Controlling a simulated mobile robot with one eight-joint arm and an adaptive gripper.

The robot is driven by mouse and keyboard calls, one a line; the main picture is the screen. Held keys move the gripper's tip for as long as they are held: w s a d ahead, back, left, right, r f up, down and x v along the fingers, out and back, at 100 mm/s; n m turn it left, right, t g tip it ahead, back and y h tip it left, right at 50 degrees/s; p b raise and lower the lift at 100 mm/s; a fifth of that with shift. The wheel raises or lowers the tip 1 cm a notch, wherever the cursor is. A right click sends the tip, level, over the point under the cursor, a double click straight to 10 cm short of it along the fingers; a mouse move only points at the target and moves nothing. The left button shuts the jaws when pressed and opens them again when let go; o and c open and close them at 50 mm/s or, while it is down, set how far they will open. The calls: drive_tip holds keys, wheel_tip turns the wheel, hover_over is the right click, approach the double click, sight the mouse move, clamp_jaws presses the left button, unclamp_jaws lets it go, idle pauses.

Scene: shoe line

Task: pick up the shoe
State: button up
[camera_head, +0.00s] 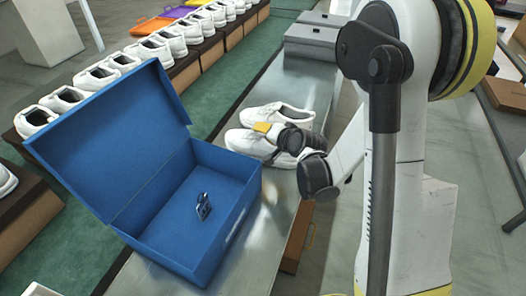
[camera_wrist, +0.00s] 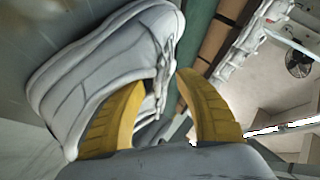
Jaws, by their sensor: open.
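Two white shoes stand side by side on the metal bench, the rear shoe (camera_head: 285,111) and the front shoe (camera_head: 243,142). My gripper (camera_head: 262,128) is at the shoes, with a yellow finger showing over them and the wrist hiding part of the front shoe. In the wrist view a white shoe (camera_wrist: 85,75) fills the upper left, seen tilted. My gripper (camera_wrist: 160,78) shows two yellow fingers spread apart. The left finger overlaps the shoe near its opening and laces, and the right finger is beyond the shoe's edge. Whether either finger touches the shoe is not clear.
An open blue box (camera_head: 225,163) with a small dark metallic piece (camera_head: 203,207) inside stands on the bench in front of the shoes. Grey boxes (camera_head: 312,38) lie at the bench's far end. A row of white shoes (camera_head: 165,40) lines a rack at left.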

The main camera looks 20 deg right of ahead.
drive_tip(key=shift+x, duration=1.25)
drive_tip(key=shift+s, duration=0.1)
clamp_jaws()
drive_tip(key=shift+r, duration=0.1)
